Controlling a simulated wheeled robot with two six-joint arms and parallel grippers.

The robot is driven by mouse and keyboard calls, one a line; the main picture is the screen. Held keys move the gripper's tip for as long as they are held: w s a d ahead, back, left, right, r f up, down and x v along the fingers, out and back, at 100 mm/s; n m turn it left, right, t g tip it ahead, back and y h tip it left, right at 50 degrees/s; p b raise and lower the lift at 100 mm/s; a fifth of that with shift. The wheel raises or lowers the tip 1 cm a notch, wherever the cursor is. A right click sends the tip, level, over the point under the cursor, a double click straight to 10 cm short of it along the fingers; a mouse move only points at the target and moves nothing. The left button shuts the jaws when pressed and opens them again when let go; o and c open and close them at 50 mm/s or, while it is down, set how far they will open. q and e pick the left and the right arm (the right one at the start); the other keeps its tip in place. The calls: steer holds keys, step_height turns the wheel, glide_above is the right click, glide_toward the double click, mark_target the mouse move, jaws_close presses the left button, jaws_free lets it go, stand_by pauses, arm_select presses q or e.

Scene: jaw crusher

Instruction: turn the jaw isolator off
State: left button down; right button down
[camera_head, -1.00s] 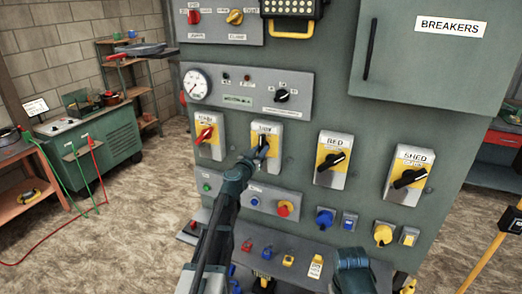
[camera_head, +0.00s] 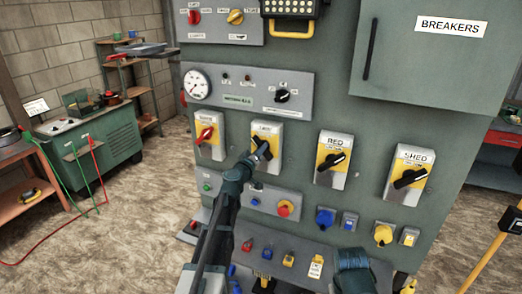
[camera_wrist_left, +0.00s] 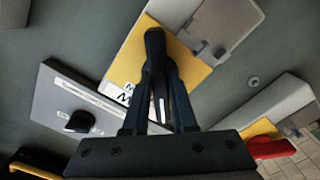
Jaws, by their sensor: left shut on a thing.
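The jaw isolator (camera_head: 273,130) is the second switch box in the row on the green panel, grey with a yellow plate and a black handle. Its small label is hard to read. My left gripper (camera_head: 262,152) is at the handle and hides part of it. In the left wrist view the black handle (camera_wrist_left: 155,50) stands between the two dark fingers of my left gripper (camera_wrist_left: 161,80), which are shut on it. The yellow plate (camera_wrist_left: 190,75) lies behind it. In the head view the handle looks tilted, its upper end to the left.
A switch with a red handle (camera_head: 205,134) is close on the left. Two more with black handles, marked RED (camera_head: 334,158) and SHED (camera_head: 409,175), are on the right. Below are a button strip (camera_head: 262,201) and a shelf of small controls. A gauge panel (camera_head: 250,90) is above.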

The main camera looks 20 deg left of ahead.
arm_select(q)
steer(key=shift+n, duration=0.3)
stand_by(0.4)
steer(key=c, duration=0.7)
jaws_free()
steer(key=shift+s, duration=0.15)
steer(key=s, duration=1.3)
steer(key=shift+s+a, duration=0.3)
steer(key=shift+a, duration=0.05)
